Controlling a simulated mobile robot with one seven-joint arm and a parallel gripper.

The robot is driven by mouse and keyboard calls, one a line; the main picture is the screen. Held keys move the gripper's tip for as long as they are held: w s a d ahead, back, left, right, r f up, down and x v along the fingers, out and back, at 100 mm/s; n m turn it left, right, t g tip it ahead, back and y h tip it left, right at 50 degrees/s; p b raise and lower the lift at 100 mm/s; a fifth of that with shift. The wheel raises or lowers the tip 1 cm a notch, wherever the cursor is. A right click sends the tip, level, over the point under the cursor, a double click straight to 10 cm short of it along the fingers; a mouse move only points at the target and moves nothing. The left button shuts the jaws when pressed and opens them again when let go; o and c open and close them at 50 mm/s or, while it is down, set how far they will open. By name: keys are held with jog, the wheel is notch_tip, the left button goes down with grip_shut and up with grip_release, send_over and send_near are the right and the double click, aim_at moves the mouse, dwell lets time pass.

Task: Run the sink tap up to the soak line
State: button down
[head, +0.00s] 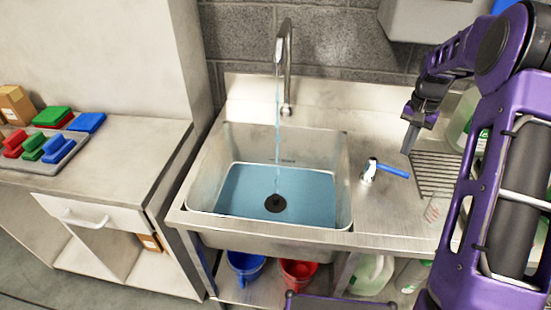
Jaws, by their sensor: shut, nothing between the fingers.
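The steel sink (335,150) holds blue water (245,188), with the dark drain (276,203) visible through it. A thin stream falls from the tall tap (287,60) into the water. A small dark mark (288,161) shows on the sink's back wall, just above the water's far edge; its lettering is too small to read. The tap's lever (390,169) has a blue handle on a white base, on the counter right of the sink, pointing right. My gripper (406,150) is shut and empty, pointing down just above and beyond the blue handle, apparently apart from it.
A ribbed drainboard (432,175) and clear bottles stand at the right, partly behind my arm. Left is a counter (120,165) with coloured pads on a tray. Blue (246,265) and red (298,272) buckets sit under the sink.

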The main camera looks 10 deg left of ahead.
jog(key=shift+w+d, duration=0.1)
jog(key=shift+w, duration=0.05)
jog(key=shift+f, duration=0.1)
jog(key=shift+f+b, duration=1.45)
jog(key=shift+f, duration=1)
dwell(5.3)
